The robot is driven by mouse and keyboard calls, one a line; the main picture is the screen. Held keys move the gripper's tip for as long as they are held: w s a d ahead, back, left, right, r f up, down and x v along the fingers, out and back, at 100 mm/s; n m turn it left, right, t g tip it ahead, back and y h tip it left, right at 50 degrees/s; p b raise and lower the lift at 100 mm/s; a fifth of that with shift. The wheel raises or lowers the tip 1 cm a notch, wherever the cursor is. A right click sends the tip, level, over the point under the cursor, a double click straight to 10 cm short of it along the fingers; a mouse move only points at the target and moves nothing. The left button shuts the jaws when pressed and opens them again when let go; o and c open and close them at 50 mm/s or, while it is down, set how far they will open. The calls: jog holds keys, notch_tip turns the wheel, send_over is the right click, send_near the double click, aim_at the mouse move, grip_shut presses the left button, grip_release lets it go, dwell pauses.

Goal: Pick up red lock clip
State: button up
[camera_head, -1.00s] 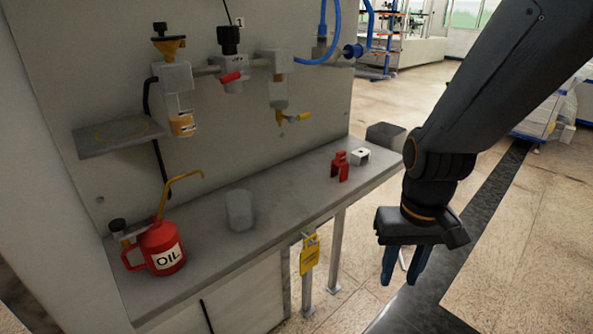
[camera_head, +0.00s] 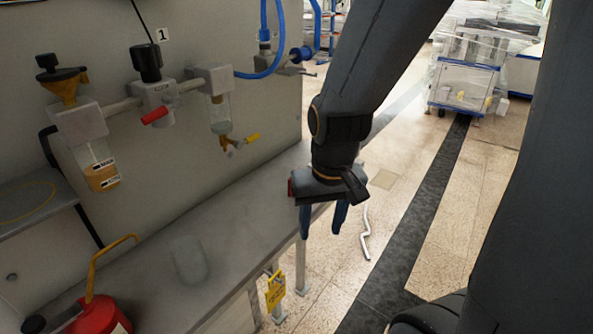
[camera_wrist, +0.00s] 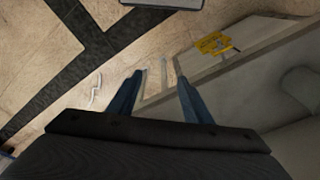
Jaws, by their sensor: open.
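The red lock clip (camera_head: 291,187) shows in the head view only as a small red sliver at the left edge of my gripper. The rest of it is hidden behind the gripper, and I do not see it in the wrist view. My gripper (camera_head: 321,234) points down near the front edge of the grey shelf (camera_head: 240,225), with its blue fingers apart. In the wrist view the open fingers (camera_wrist: 160,77) have nothing between them but floor and shelf legs beyond.
A clear cup (camera_head: 189,260) stands on the shelf. A red oil can (camera_head: 97,316) is at the lower left. A yellow tag (camera_head: 275,290) hangs at the shelf's front, also in the wrist view (camera_wrist: 213,43). Valves and a red lever (camera_head: 155,115) project from the panel. Floor to the right is open.

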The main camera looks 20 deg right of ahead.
jog(key=w+d+r+m+t+y+p, duration=0.15)
jog(key=w+r+m, duration=0.4)
jog(key=m, duration=0.85)
jog(key=w+d+r+m+t+y+p, duration=0.15)
jog(key=w+r+m, duration=0.45)
jog(key=m, duration=0.8)
jog(key=x, duration=0.8)
jog(key=shift+w+a+r, duration=0.15)
jog(key=shift+w+a, duration=0.05)
jog(key=shift+w, duration=0.05)
grip_shut()
